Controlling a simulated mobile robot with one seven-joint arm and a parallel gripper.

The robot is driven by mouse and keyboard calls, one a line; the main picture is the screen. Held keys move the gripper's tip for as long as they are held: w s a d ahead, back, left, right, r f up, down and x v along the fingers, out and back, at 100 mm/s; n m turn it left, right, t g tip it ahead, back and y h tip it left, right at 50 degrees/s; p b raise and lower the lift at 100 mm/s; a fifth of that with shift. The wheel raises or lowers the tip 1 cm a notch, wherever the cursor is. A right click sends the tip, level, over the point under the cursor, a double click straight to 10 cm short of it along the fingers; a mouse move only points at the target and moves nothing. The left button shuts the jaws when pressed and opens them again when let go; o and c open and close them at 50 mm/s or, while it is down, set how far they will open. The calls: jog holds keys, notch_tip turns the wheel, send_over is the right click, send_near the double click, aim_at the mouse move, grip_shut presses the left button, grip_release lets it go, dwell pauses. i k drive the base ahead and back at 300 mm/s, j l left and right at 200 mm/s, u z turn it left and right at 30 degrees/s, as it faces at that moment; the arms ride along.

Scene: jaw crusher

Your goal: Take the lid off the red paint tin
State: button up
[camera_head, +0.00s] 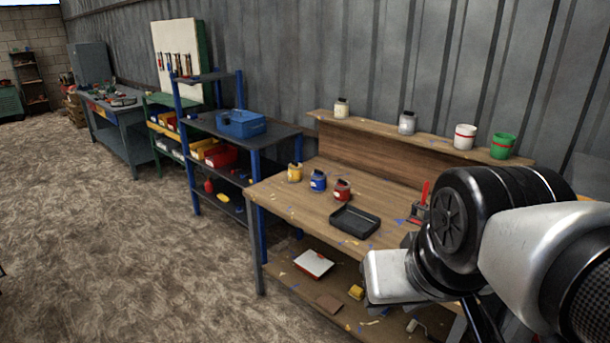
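The red paint tin (342,190) stands upright on the wooden workbench (290,205), at the right end of a short row of tins. Its top is small in view, and I cannot make out the lid clearly. A blue tin (318,181) and a yellow tin (295,172) stand to its left. My arm fills the lower right, to the right of the tins and well apart from them. The fingers of my gripper do not show clearly, so its state cannot be read.
A black tray (354,221) lies just in front of the red tin. The bench's back shelf (343,122) holds jars, a white pot (465,136) and a green pot (502,145). A blue shelf unit (283,131) stands left. The floor (120,230) in front is open.

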aim_at(341, 183)
jog(key=z, duration=0.5)
jog(key=i+j+z, duration=0.7)
jog(key=j, duration=0.25)
jog(key=i+j+z, duration=0.1)
jog(key=j, duration=0.25)
jog(key=i+j, duration=0.15)
jog(key=j, duration=0.2)
jog(key=i+j+z, duration=0.15)
jog(key=j, duration=0.2)
jog(key=i+j, duration=0.15)
jog(key=j, duration=0.2)
jog(key=i+j, duration=0.1)
jog(key=j, duration=0.3)
jog(key=i+j, duration=0.15)
jog(key=j, duration=0.2)
jog(key=i+j, duration=0.1)
jog(key=j, duration=0.25)
jog(key=i+j, duration=0.15)
jog(key=j, duration=0.25)
jog(key=z, duration=0.05)
